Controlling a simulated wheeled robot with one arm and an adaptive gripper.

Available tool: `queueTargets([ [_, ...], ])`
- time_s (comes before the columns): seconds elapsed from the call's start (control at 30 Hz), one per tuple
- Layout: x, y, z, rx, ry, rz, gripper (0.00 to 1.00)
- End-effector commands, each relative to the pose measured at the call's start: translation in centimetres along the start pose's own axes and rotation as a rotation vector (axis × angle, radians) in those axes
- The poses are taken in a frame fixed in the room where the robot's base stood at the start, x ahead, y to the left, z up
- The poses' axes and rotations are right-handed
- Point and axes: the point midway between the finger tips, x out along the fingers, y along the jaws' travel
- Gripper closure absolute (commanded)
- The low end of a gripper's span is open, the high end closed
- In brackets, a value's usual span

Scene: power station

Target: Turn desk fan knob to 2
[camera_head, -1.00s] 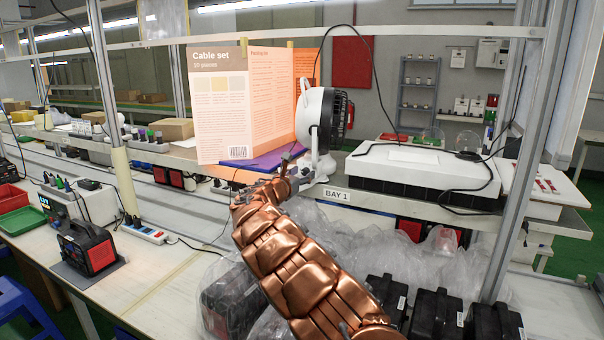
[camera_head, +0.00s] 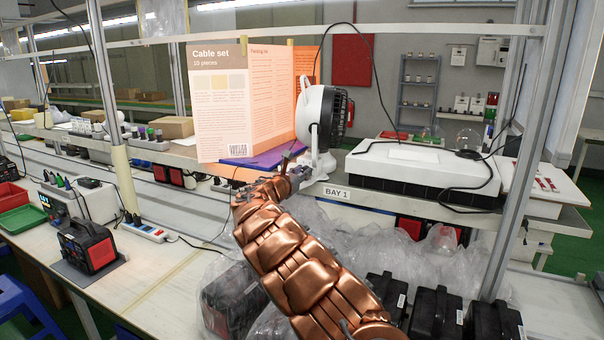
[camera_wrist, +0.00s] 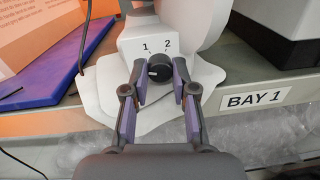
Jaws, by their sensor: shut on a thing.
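The white desk fan (camera_head: 316,125) with a dark grille stands on the shelf edge, and its base (camera_wrist: 120,92) shows in the wrist view. Its black knob (camera_wrist: 159,68) sits on the sloped front under the printed marks 1 and 2. A pale mark on the knob appears at its left side, not lined up with 2. My gripper (camera_wrist: 160,78) is shut on the knob, one purple-padded finger at each side. In the head view my gripper (camera_head: 292,177) is at the fan base, and the knob is hidden there.
A white box (camera_head: 425,165) is to the right. A BAY 1 label (camera_wrist: 254,99) is on the shelf edge. Clear plastic bags and black cases lie below my arm.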

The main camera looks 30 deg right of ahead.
Motion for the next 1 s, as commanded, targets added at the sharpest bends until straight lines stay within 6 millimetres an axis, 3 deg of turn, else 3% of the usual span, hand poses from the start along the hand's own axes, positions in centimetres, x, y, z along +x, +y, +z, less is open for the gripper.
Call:
queueTargets([
  [0.63,-0.06,0.07,-0.20,0.369,0.016,0.001,1.00],
  [1.0,0.00,0.00,0.22,0.419,0.019,-0.001,1.00],
])
